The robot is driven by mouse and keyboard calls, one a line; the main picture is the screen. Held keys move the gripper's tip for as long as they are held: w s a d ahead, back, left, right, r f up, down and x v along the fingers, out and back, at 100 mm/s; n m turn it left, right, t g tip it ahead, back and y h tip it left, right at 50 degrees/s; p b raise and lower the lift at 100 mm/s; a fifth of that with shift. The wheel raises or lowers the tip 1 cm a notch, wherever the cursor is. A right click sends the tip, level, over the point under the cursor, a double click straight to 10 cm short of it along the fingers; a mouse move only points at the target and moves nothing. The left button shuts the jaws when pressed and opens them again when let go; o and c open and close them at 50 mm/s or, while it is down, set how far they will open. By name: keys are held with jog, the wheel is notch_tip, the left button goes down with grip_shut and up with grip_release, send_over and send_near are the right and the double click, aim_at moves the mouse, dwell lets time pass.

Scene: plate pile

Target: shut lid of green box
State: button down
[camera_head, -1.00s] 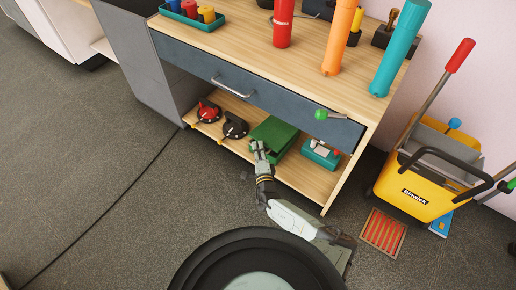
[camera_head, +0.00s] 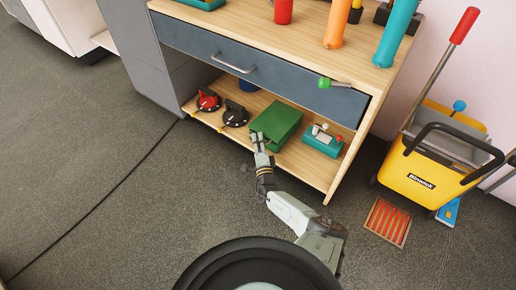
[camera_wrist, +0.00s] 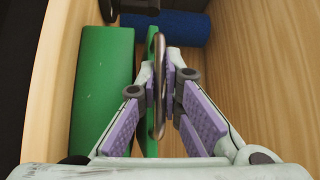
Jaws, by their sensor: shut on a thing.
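The green box (camera_head: 280,121) sits on the lower shelf of the workbench, below the drawer. In the wrist view, a broad green face of the box (camera_wrist: 101,85) is at left, and a narrow upright green strip, apparently the lid edge (camera_wrist: 152,48), stands beside it. A thin brownish metal loop, apparently a handle (camera_wrist: 159,60), runs along that strip. My gripper (camera_head: 260,137) is at the front left of the box. In the wrist view, its purple-padded fingers (camera_wrist: 160,86) are shut on the handle. The lid's angle is hard to tell.
On the shelf (camera_head: 300,167), red (camera_head: 208,100) and black (camera_head: 235,114) round devices are left of the box, and a teal device (camera_head: 322,141) is right. A blue roll (camera_wrist: 175,27) lies behind. A yellow mop bucket (camera_head: 430,175) stands right.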

notch_tip(320, 180, down, 2)
jog(key=shift+f+n+b, duration=0.1)
jog(key=shift+n+b, duration=0.2)
jog(key=shift+b, duration=0.2)
jog(key=c, duration=1.7)
grip_release()
notch_tip(320, 180, up, 10)
jog(key=shift+r, duration=0.1)
